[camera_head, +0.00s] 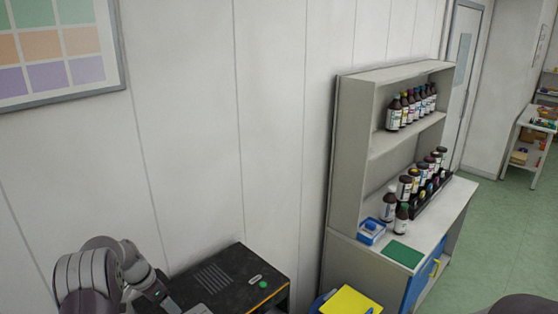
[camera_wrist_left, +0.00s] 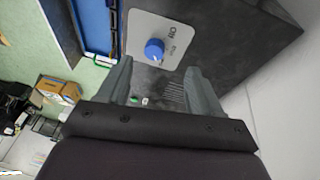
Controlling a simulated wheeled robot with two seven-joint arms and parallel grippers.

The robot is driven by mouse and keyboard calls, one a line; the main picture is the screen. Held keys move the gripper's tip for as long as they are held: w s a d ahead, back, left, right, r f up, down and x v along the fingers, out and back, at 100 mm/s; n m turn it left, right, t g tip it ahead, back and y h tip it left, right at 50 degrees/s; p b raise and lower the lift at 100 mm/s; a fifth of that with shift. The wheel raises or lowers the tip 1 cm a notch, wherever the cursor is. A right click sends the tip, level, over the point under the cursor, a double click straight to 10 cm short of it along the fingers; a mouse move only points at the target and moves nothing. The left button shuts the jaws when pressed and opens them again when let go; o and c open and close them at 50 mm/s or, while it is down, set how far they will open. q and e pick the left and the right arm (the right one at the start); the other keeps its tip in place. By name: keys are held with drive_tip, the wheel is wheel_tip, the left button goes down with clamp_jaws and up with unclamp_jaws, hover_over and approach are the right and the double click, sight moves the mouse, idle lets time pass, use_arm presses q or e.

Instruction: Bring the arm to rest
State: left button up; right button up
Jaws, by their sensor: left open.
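My left arm (camera_head: 105,275) comes in at the bottom left of the head view, beside a dark box-shaped machine (camera_head: 230,277). Its fingertips are not clear in that view. In the left wrist view my left gripper (camera_wrist_left: 157,72) is open, with two grey fingers apart and nothing between them. Past the fingers lies the machine's dark top (camera_wrist_left: 225,45), with a blue knob (camera_wrist_left: 154,51) on a pale plate. I cannot tell the exact gap between fingers and machine. My right gripper is not in view.
A grey shelf unit (camera_head: 345,150) stands right of the machine, with several dark ink bottles (camera_head: 410,106) above and more below. A green mat (camera_head: 403,254) and blue container (camera_head: 371,231) sit on its counter. A yellow sheet (camera_head: 350,301) lies lower. Wall panels stand behind.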

use_arm(q)
drive_tip(key=s+d+f+n+y+b, duration=0.1)
drive_tip(key=s+d+f+n+b, duration=0.1)
drive_tip(key=s+d+b, duration=0.3)
drive_tip(key=s+d+f+n+y+b, duration=0.1)
drive_tip(key=s+d+b, duration=0.5)
drive_tip(key=s, duration=0.7)
drive_tip(key=s+d+f+n+y+b, duration=0.1)
drive_tip(key=s+d+f+n+b, duration=0.2)
drive_tip(key=s, duration=0.6)
drive_tip(key=d+n+b, duration=0.1)
drive_tip(key=d+b, duration=0.1)
drive_tip(key=b, duration=0.1)
drive_tip(key=shift+d+f+g, duration=0.2)
drive_tip(key=shift+f+g, duration=0.1)
drive_tip(key=shift+f, duration=0.1)
